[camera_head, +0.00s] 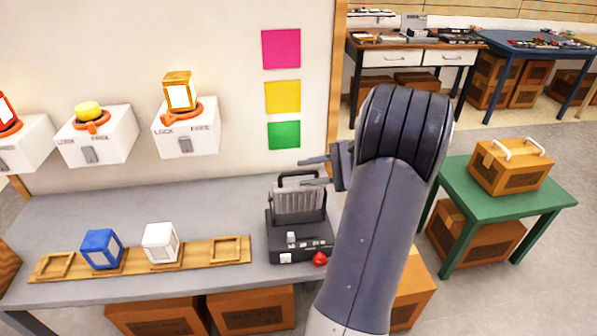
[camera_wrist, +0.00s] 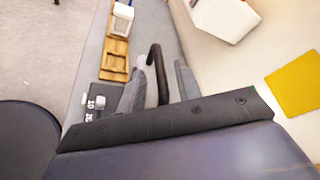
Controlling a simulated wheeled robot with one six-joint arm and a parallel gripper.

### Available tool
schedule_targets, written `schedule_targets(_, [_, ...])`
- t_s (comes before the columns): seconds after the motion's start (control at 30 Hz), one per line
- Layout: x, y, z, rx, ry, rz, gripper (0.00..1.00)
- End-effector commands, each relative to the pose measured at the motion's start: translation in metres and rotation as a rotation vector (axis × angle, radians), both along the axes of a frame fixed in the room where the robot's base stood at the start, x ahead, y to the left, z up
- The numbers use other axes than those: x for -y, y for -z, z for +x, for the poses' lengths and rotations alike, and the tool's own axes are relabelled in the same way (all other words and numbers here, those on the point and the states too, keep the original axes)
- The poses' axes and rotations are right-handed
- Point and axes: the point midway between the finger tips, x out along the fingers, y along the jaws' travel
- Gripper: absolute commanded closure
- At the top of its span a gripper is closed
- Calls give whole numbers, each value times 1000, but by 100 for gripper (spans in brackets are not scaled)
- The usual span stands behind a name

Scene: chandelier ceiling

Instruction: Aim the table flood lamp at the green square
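The flood lamp (camera_head: 297,206) stands on the grey bench in the head view. It has a ribbed grey head with a black top handle, on a black base with a small light knob and a red knob. The green square (camera_head: 284,135) is on the wall behind it, below the yellow one. My gripper (camera_head: 306,172) is open at the right side of the lamp's handle. In the wrist view, the black handle (camera_wrist: 156,68) appears between my gripper's fingers (camera_wrist: 162,78), with gaps showing. Whether a finger touches it is unclear. The lamp's front is hidden.
A yellow square (camera_head: 282,97) and a pink square (camera_head: 281,48) are above the green one. A wooden rack (camera_head: 205,257) with blue and white lanterns lies left of the lamp. White wall boxes (camera_head: 188,138) hang above the bench. A green table (camera_head: 515,206) stands right.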

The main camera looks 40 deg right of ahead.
Motion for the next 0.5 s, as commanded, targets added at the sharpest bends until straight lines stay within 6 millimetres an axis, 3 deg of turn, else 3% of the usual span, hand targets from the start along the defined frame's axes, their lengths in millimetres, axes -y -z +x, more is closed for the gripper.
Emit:
schedule_targets(0.2, [-17, 7, 18, -1, 0, 0, 67])
schedule_targets(0.5, [-20, 9, 21, 0, 1, -1, 67])
